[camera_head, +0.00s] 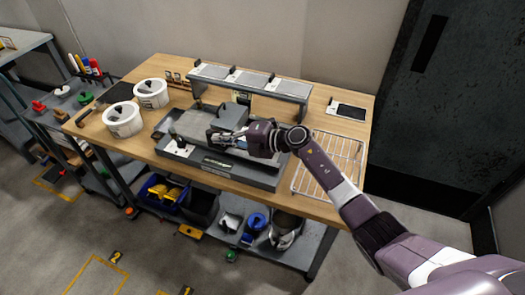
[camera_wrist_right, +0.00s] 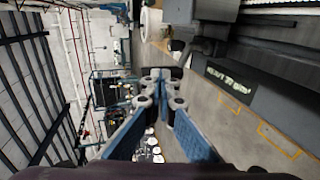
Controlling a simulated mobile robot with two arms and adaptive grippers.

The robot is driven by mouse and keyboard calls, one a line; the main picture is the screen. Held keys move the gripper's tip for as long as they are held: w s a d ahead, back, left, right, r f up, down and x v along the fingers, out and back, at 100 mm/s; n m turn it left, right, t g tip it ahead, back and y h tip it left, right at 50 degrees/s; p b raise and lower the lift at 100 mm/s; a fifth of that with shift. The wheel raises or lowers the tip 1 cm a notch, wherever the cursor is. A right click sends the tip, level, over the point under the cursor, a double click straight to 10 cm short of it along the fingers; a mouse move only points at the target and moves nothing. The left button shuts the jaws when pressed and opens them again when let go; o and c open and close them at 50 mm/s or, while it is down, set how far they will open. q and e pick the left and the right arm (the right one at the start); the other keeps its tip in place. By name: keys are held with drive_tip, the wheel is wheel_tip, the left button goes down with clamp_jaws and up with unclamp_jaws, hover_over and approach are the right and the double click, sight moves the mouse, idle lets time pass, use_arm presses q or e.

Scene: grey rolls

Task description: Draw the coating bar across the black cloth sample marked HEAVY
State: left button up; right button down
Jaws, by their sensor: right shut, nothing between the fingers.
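A grey coating machine (camera_head: 262,176) with a flat bed stands in the middle of the wooden table. It fills the upper right of the right wrist view (camera_wrist_right: 275,95), with a label on its side. My right gripper (camera_head: 213,138) is shut and empty over the machine; its blue-padded fingers meet in the wrist view (camera_wrist_right: 160,78). My arm and gripper hide part of the bed, and I cannot single out the coating bar. A black sheet (camera_head: 118,93) lies at the table's back left; I can read no HEAVY mark. My left gripper is out of view.
A raised rack (camera_head: 297,89) with grey panels stands behind the machine. Two white tubs (camera_head: 123,120) stand left, a wire rack (camera_head: 338,150) lies right, and a white card with a dark patch (camera_head: 347,109) lies at the back right.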

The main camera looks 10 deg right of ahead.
drive_tip(key=shift+w+a+r, duration=0.1)
drive_tip(key=shift+a, duration=0.2)
drive_tip(key=shift+d, duration=0.1)
drive_tip(key=s+d+p, duration=0.1)
drive_tip(key=s+d, duration=0.1)
drive_tip(key=d, duration=0.1)
drive_tip(key=shift+p, duration=0.4)
idle(0.3)
